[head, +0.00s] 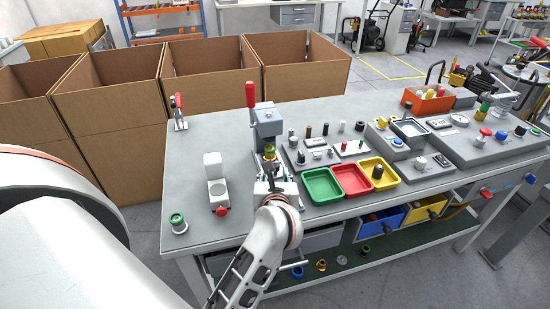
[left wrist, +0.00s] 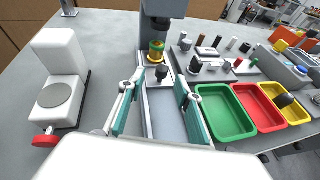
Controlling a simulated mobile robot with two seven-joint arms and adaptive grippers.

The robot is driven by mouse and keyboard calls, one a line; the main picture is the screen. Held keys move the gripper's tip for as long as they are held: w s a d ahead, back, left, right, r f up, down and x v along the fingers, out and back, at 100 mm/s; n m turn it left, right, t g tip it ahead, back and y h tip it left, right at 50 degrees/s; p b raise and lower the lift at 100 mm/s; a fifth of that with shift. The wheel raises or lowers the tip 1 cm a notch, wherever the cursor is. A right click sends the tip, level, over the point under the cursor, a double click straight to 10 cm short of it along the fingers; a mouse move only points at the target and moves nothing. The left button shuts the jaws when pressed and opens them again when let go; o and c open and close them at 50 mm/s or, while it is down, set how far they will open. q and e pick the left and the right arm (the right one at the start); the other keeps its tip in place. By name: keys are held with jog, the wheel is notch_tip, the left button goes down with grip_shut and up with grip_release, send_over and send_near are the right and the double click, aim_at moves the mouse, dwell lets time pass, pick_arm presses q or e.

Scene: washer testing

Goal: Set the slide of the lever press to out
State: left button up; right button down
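The lever press (head: 268,125) is a grey column with a red-handled lever (head: 250,95), standing upright at the middle of the table. Its slide carries a green and brass part (left wrist: 156,50) below the ram, at the column end of a bare grey rail (left wrist: 166,118). A black knob (left wrist: 162,72) stands at the front of the slide. My left gripper (left wrist: 160,84) is open, its teal-padded fingers on either side of the rail and just short of the knob. In the head view the left gripper (head: 270,185) is partly covered by its wrist. My right gripper is not in view.
Green (head: 322,187), red (head: 352,180) and yellow (head: 379,172) trays lie right of the press. A white fixture with a red knob (head: 216,182) stands left. Small parts on grey blocks (head: 315,150) sit behind the trays. The table's left area is mostly clear.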

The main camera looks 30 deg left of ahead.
aim_at(275, 165)
pick_arm(q)
jog(key=shift+w+f+h, duration=0.3)
jog(key=shift+w, duration=0.15)
jog(key=shift+x, duration=3.5)
jog(key=shift+s+a, duration=0.1)
jog(key=shift+a, duration=0.05)
grip_shut()
